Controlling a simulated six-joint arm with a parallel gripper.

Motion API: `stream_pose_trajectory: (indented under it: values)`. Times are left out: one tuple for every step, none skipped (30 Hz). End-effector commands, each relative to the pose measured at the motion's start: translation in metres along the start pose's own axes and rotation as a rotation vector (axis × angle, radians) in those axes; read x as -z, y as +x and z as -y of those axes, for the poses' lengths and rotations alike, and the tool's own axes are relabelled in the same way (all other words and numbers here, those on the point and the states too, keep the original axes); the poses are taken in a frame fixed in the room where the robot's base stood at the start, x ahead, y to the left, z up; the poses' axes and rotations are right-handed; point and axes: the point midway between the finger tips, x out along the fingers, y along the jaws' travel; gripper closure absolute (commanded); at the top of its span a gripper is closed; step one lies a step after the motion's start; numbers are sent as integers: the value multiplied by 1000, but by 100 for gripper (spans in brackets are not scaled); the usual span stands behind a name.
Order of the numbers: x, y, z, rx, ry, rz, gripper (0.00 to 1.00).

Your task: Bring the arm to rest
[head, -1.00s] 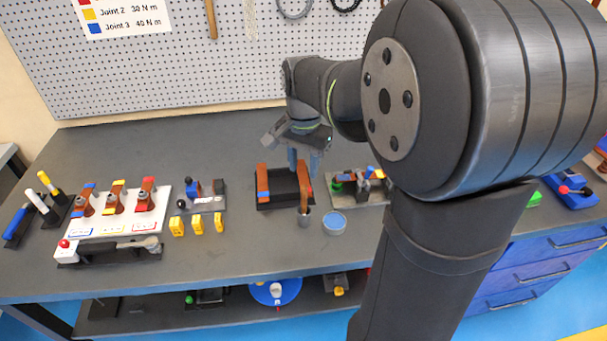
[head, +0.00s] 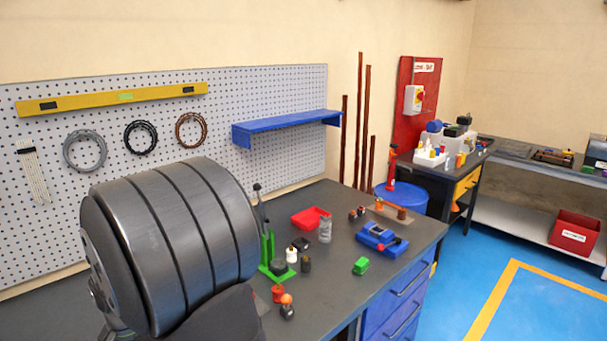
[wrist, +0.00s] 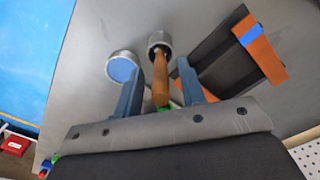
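In the wrist view my gripper (wrist: 160,68) is open, its two blue-grey fingers apart. A wooden handle (wrist: 160,82) standing in a round metal cup (wrist: 158,40) shows between the fingers, with gaps on both sides. A round tin with a blue top (wrist: 122,69) is just left of the left finger. At the right is a black holder (wrist: 212,68) with a copper bar (wrist: 270,62) that has a blue band. In the head view a large grey arm joint of mine fills the lower left; my gripper is out of that view.
In the head view the bench right of my arm holds a green hand press (head: 275,262), a red tray (head: 311,218), a grey bottle (head: 324,230), a blue tool (head: 382,240) and a green block (head: 361,266). A blue shelf (head: 287,128) juts from the pegboard (head: 285,90).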

Motion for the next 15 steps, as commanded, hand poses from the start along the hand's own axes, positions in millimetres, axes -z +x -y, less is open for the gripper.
stream_pose_trajectory:
  values:
    - [-1,12,-1,-3,0,4,63]
    - [-1,17,-1,-4,0,4,63]
    - [-1,24,-1,-3,0,3,63]
    - [-1,27,0,-2,0,2,63]
    - [1,16,1,3,0,-4,63]
    - [0,9,0,3,0,-4,63]
    - [0,5,0,3,0,-3,63]
    - [0,1,0,3,0,-3,63]
    - [0,-3,0,2,0,-2,63]
    - [0,-6,0,2,0,-2,63]
    - [0,-8,0,2,0,-2,63]
    - [0,-11,0,1,0,-2,63]
    - [0,-12,0,1,0,-1,63]
    - [0,-14,0,1,0,-1,63]
    - [0,-15,0,1,0,-1,63]
